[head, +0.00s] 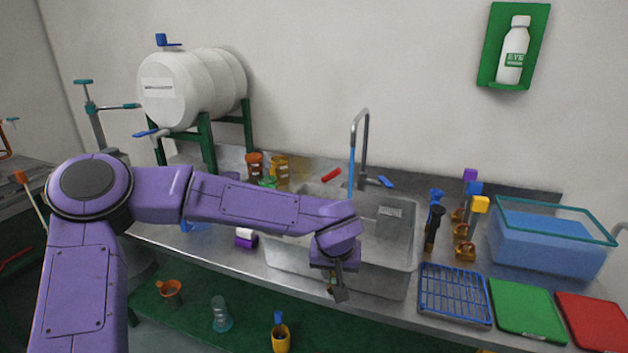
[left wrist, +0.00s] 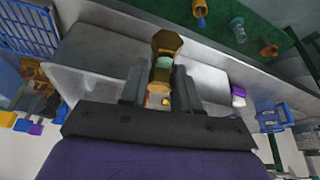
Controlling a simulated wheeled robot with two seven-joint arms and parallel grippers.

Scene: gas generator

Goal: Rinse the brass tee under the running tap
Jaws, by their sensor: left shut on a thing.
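My left gripper (head: 338,284) is at the front of the steel sink (head: 398,260), on the near side of the tap. In the left wrist view its fingers (left wrist: 160,88) are shut on the brass tee (left wrist: 166,42), whose hexagonal end sticks out beyond the fingertips. A pale green part shows on the tee between the fingers. In the head view the tee is mostly hidden by the gripper. The tap (head: 363,135) stands at the back of the sink, and a thin blue water stream (head: 351,168) falls from its spout, apart from the tee. My right gripper is out of view.
A blue rack (head: 455,294), a green tray (head: 527,311) and a red tray (head: 592,322) lie right of the sink. A water-filled tub (head: 548,240) and several brass fittings (head: 464,251) stand behind them. Jars (head: 279,171) stand at the back left.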

